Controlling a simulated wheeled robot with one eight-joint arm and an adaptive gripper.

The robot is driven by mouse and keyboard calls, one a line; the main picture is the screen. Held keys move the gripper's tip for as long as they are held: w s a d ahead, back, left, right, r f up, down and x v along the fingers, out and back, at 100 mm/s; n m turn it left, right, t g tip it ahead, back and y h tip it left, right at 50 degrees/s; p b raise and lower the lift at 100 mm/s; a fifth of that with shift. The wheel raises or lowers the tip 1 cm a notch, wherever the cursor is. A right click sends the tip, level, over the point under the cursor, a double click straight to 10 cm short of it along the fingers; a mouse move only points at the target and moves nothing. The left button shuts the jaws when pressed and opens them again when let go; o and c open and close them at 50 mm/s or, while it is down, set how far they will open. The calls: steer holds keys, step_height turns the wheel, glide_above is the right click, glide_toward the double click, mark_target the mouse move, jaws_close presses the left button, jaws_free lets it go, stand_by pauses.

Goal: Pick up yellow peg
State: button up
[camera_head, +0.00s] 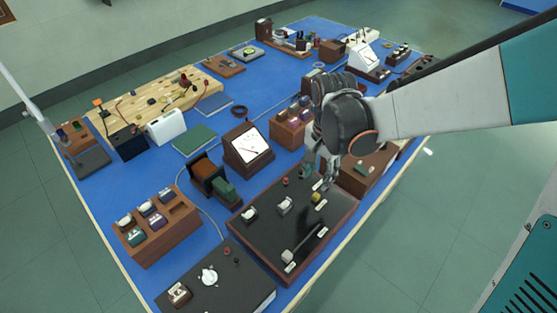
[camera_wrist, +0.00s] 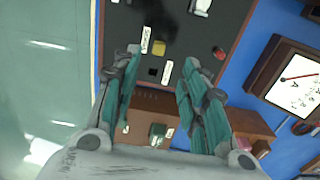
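The yellow peg (camera_head: 317,196) stands on the dark panel board (camera_head: 262,244) near its right side. In the wrist view the yellow peg (camera_wrist: 158,47) shows between and just beyond my fingertips, close to white label strips and a small dark square hole. My gripper (camera_head: 318,178) is above the board's far right part, pointing down. In the wrist view my gripper (camera_wrist: 162,62) has its two teal fingers spread apart with nothing between them. The fingers appear not to touch the peg.
A wooden box (camera_head: 368,170) sits beside the board under my arm. Floor lies past the table's right edge.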

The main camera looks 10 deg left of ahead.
mark_target(316, 195)
step_height(316, 195, down, 10)
steer(key=b, duration=0.3)
steer(key=shift+w+d+r+b, duration=0.1)
steer(key=shift+b, duration=0.3)
steer(key=shift+c, duration=0.6)
jaws_close()
